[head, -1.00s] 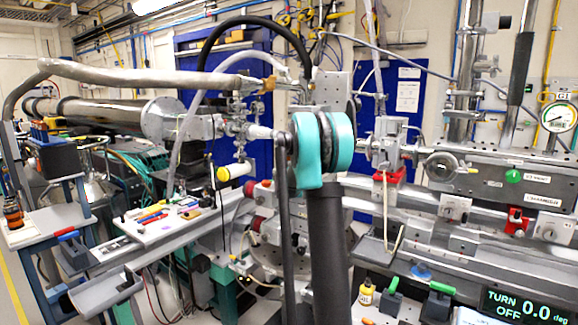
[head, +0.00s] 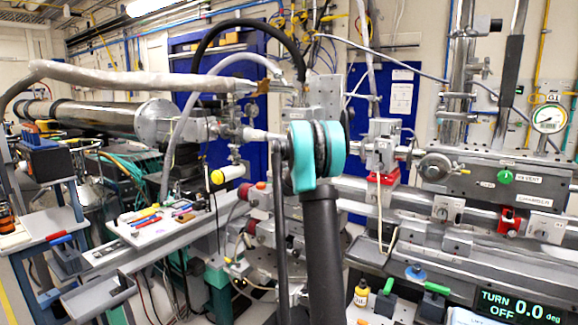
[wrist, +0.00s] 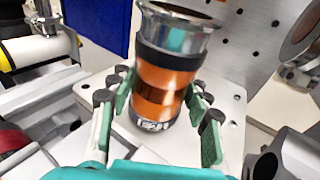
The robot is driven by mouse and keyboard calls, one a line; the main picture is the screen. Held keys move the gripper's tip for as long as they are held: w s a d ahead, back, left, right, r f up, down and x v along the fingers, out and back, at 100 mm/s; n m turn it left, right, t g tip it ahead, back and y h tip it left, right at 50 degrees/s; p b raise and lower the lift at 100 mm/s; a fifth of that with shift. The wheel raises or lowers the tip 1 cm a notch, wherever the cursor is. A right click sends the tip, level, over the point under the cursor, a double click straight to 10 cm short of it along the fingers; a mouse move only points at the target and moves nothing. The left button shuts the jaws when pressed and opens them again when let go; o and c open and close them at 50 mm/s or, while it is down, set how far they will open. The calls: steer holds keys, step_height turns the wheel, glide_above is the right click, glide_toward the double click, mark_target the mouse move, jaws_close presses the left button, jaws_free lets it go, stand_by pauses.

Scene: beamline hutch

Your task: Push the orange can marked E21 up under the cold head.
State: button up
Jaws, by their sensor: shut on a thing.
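The orange can (wrist: 160,85) stands close to upright in the wrist view, with black bands and a wide silver flange at its top. White marking shows on its lower black band, but it is too blurred to read surely. My gripper (wrist: 155,103) is shut on the can, with green-padded fingers on both sides of its body. Below and behind it is a pale plate (wrist: 225,113) with holes; I cannot tell whether the can touches it. In the head view my arm hides the gripper and can. I cannot make out the cold head.
A perforated grey panel (wrist: 250,45) rises behind the can. A round metal flange (wrist: 300,35) and dark clamp parts are close on the right. A yellow-ended white cylinder (wrist: 38,50) is at left. In the head view, a shelf with pens (head: 160,222) lies left of my arm.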

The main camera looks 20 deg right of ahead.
steer(key=shift+w+d, duration=0.9)
steer(key=shift+d, duration=0.25)
steer(key=shift+w+d, duration=0.9)
steer(key=shift+d, duration=0.2)
steer(key=shift+w+d, duration=0.9)
steer(key=shift+d, duration=0.25)
steer(key=shift+r, duration=2.85)
steer(key=shift+r, duration=0.9)
steer(key=o, duration=0.7)
steer(key=shift+o, duration=0.9)
steer(key=shift+o, duration=0.5)
steer(key=o, duration=0.4)
